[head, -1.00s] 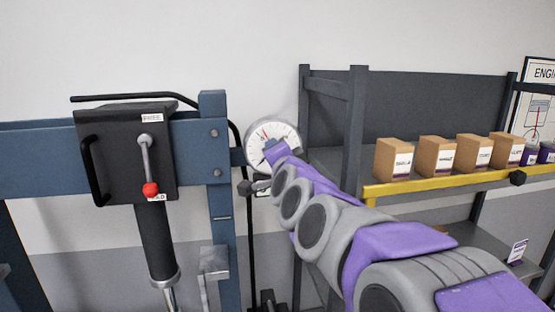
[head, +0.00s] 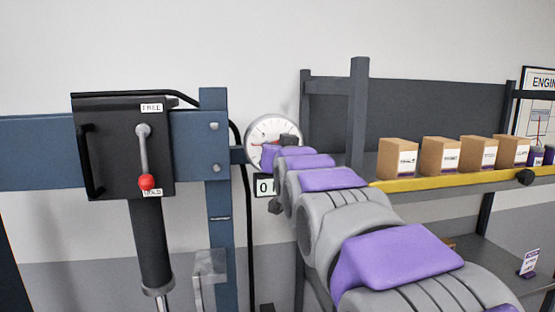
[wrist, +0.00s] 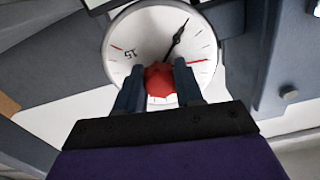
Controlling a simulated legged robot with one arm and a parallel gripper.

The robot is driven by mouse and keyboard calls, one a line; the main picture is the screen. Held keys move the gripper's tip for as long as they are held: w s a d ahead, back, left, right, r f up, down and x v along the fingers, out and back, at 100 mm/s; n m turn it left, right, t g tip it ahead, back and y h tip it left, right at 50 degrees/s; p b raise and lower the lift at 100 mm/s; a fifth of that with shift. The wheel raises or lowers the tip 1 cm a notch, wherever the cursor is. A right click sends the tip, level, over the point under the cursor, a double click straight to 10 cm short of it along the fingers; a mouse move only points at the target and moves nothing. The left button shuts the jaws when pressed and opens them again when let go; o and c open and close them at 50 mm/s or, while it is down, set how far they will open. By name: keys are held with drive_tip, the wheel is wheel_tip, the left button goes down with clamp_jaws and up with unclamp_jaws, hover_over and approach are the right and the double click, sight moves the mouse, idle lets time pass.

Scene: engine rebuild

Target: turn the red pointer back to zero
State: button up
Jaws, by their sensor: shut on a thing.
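The round white dial gauge (head: 270,127) sits on the blue post, and my gripper (head: 268,158) covers its lower part in the head view. In the wrist view the dial (wrist: 140,30) fills the top middle. My gripper (wrist: 159,68) is shut on the red knob (wrist: 159,82) at the dial's centre. A black needle (wrist: 177,38) points up and right. A red line (wrist: 198,62), which looks like the red pointer, points right; a shorter red mark (wrist: 117,48) is at the left rim. The dial's numbers are mostly unreadable.
A small display (head: 264,186) hangs below the dial, partly hidden by my arm. A black box with a red-tipped lever (head: 147,181) is at left. A grey shelf with a yellow edge (head: 440,180) and cardboard boxes (head: 440,157) is at right.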

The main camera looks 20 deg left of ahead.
drive_tip(key=n, duration=0.4)
drive_tip(key=shift+f+n+p, duration=0.2)
drive_tip(key=shift+n+p, duration=0.1)
drive_tip(key=shift+p, duration=0.1)
drive_tip(key=n+p, duration=0.2)
drive_tip(key=n, duration=0.2)
drive_tip(key=shift+w+p, duration=0.1)
drive_tip(key=shift+p, duration=0.3)
drive_tip(key=shift+f+n+p, duration=0.1)
drive_tip(key=shift+n+p, duration=0.5)
drive_tip(key=shift+n, duration=0.2)
drive_tip(key=o, duration=1)
drive_tip(key=shift+a, duration=0.1)
drive_tip(key=shift+r, duration=0.2)
